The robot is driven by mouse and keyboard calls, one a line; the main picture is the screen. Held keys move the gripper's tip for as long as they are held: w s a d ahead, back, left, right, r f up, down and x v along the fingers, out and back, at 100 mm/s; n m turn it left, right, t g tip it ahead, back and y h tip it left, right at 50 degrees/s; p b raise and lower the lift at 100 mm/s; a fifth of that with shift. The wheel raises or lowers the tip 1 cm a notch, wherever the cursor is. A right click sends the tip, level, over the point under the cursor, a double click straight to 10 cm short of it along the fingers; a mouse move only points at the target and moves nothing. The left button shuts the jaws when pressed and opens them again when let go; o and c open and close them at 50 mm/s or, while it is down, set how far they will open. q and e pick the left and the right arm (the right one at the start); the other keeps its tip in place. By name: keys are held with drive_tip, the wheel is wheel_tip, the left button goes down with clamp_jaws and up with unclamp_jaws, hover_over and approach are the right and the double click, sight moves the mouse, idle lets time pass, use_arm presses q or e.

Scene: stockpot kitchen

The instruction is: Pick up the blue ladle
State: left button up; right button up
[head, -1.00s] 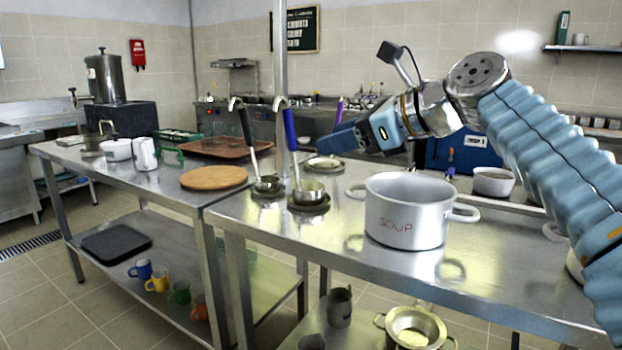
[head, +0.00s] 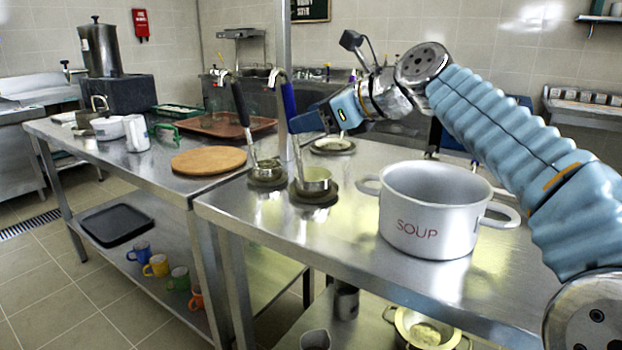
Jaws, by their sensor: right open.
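The blue ladle (head: 288,99) stands upright on the steel table, with its blue handle and hooked tip up and its steel bowl (head: 314,179) down on a dark round rest. My right gripper (head: 305,122) comes in from the right, pointing left, with its blue fingers at the lower part of the blue handle. It is open. I cannot tell whether the fingers are around the handle or only in front of or behind it. My left gripper is not in view.
A black-handled ladle (head: 241,103) stands just left on its own rest. A white soup pot (head: 431,215) stands to the right, below my right arm.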

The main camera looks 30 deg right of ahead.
sight(293, 136)
drive_tip(key=x, duration=0.5)
drive_tip(key=shift+a+r, duration=0.15)
drive_tip(key=shift+a, duration=0.05)
drive_tip(key=shift+c, duration=0.2)
clamp_jaws()
idle(0.9)
